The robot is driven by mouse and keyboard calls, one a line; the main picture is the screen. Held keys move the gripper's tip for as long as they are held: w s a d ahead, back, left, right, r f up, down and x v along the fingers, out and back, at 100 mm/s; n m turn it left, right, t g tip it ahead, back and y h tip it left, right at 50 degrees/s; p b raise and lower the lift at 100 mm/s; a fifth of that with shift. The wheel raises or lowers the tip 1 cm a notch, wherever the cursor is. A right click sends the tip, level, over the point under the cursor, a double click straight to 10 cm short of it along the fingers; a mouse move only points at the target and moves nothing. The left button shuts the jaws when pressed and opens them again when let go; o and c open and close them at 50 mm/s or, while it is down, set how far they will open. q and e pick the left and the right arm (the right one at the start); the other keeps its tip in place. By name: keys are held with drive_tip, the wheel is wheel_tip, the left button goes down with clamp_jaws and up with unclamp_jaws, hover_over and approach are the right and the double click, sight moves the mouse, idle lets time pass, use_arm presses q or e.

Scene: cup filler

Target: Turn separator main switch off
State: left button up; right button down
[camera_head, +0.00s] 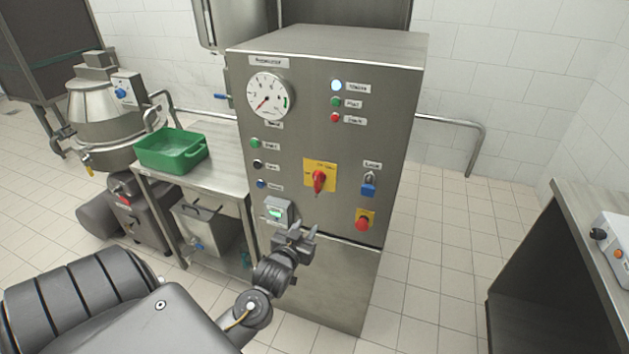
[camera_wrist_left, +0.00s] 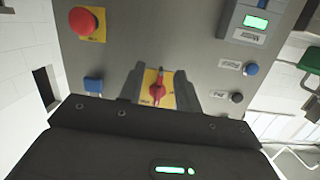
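The separator cabinet (camera_head: 295,150) is a tall steel box with controls on its front. Its main switch (camera_head: 319,181) is a red rotary handle on a yellow plate, roughly upright in the head view. My left gripper (camera_head: 303,232) is in front of the cabinet, below and left of the switch in the head view. In the left wrist view, which looks upside down, the red handle (camera_wrist_left: 157,91) shows between the two gripper fingers (camera_wrist_left: 160,90). The fingers are apart and hold nothing visible; contact with the handle is not seen. My right gripper is not in view.
A red emergency button (camera_head: 363,222) and a blue padlock-like control (camera_head: 368,185) sit right of the switch. A small green-lit display (camera_head: 276,211) is at lower left. A steel table with a green tub (camera_head: 172,153) stands left; a counter (camera_head: 580,220) stands right.

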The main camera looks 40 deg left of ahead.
use_arm(q)
drive_tip(key=n+t, duration=0.1)
drive_tip(key=t, duration=0.1)
approach(315, 179)
drive_tip(key=s+d, duration=0.1)
drive_tip(key=shift+y, duration=0.4)
drive_tip(key=p+x, duration=0.2)
drive_tip(key=x, duration=0.7)
drive_tip(key=shift+p+x, duration=0.35)
drive_tip(key=shift+x, duration=0.5)
clamp_jaws()
